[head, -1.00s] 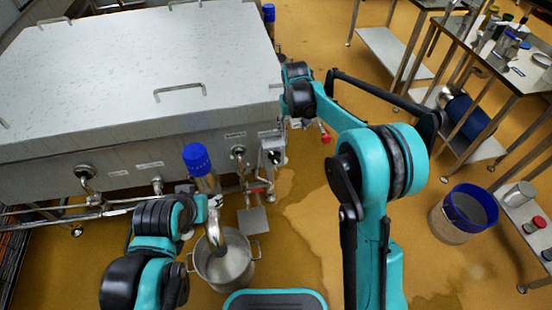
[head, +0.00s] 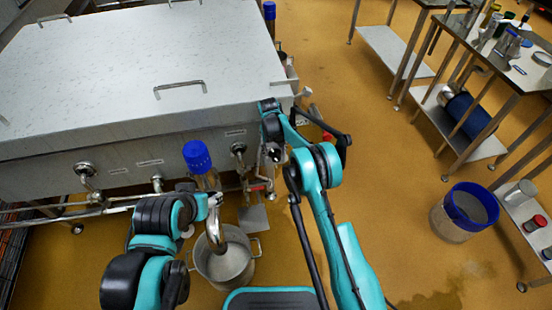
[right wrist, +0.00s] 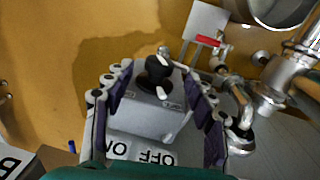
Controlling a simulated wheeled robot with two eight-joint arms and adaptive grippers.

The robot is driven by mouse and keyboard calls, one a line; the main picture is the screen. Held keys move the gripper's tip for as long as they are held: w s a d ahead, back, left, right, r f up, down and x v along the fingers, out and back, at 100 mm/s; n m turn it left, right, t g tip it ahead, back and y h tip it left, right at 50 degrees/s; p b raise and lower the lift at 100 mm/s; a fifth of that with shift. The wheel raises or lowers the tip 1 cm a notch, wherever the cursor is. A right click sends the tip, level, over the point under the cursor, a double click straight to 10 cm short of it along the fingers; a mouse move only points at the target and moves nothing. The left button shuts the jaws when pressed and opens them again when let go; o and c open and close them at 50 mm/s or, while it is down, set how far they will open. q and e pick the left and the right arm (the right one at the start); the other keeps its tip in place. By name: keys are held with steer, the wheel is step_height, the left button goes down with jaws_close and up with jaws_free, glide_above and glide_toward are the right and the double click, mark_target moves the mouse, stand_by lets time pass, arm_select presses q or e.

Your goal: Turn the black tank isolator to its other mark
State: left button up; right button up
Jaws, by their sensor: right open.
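The black isolator knob (right wrist: 157,76) shows in the right wrist view on a grey box (right wrist: 145,118), with white marks at its upper and lower ends. A white plate (right wrist: 135,150) reading ON and OFF upside down lies below the box in that picture. My right gripper (right wrist: 158,72) is open, its fingers on either side of the knob with gaps on both sides. In the head view my right gripper (head: 272,148) is at the tank's front right corner and covers the isolator. My left gripper (head: 213,200) is beside the blue-capped pipe; its jaws are unclear.
The lidded steel tank (head: 120,60) fills the upper left. A steel pot (head: 225,268) stands on the floor below a pipe. A red-handled valve (right wrist: 208,41) and pipes are close to my right gripper. A blue-rimmed bucket (head: 466,207) stands right. The middle floor is clear.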

mark_target(278, 156)
steer(key=f+b, duration=0.1)
steer(key=f, duration=0.3)
steer(key=shift+d+f, duration=0.2)
steer(key=c, duration=1.2)
steer(key=shift+o, duration=0.2)
steer(key=y, duration=0.3)
steer(key=shift+w+d+g, duration=0.1)
steer(key=shift+d+g, duration=0.2)
steer(key=shift+d, duration=0.1)
steer(key=y, duration=0.2)
steer(key=shift+y, duration=0.3)
